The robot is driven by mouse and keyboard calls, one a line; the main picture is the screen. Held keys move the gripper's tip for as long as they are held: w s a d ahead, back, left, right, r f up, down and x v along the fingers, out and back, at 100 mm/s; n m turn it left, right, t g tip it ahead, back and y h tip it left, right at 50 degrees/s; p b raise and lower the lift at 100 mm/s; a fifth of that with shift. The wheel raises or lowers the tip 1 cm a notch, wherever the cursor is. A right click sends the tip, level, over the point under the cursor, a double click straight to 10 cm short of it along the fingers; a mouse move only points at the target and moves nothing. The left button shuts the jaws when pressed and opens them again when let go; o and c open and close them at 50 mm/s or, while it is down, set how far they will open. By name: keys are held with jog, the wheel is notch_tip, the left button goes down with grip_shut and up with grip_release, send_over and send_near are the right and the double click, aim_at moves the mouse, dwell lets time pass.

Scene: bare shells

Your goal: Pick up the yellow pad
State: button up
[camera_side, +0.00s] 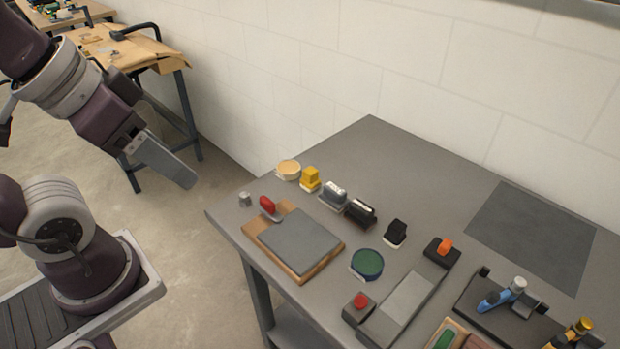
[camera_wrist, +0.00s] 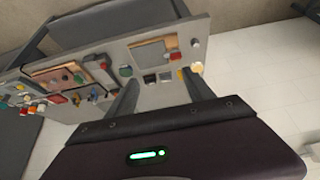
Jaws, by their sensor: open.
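A round, pale yellow pad (camera_side: 288,169) lies flat near the far left edge of the grey table. A brighter yellow block (camera_side: 310,179) stands right beside it. In the wrist view the round yellow pad (camera_wrist: 197,67) shows near the right finger's tip, with the yellow block (camera_wrist: 180,74) just left of it. My gripper (camera_side: 188,181) is in the air left of the table, clear of the pad and pointing down and right. In the wrist view my gripper (camera_wrist: 160,77) has its two fingers spread, with nothing held between them.
A board with a grey slab (camera_side: 293,241) and a red-handled tool (camera_side: 269,207) lie in front of the pad. A small grey cylinder (camera_side: 245,199) stands near the left edge. A green round pad (camera_side: 367,263) and several tools fill the right. A white wall (camera_side: 330,70) stands behind.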

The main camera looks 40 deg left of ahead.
jog(key=shift+c, duration=0.9)
jog(key=shift+w, duration=0.1)
jog(key=m+g, duration=0.5)
jog(key=m, duration=1.2)
send_over(311, 170)
jog(key=s, duration=0.1)
jog(key=f, duration=1.5)
jog(key=shift+d+f, duration=0.35)
jog(key=shift+d, duration=0.05)
jog(key=f, duration=0.2)
jog(key=w+f+m, duration=0.1)
jog(key=shift+a+f+g, duration=0.2)
jog(key=shift+a+g, duration=0.1)
notch_tip(311, 170, down, 7)
jog(key=shift+a+r, duration=0.1)
grip_shut()
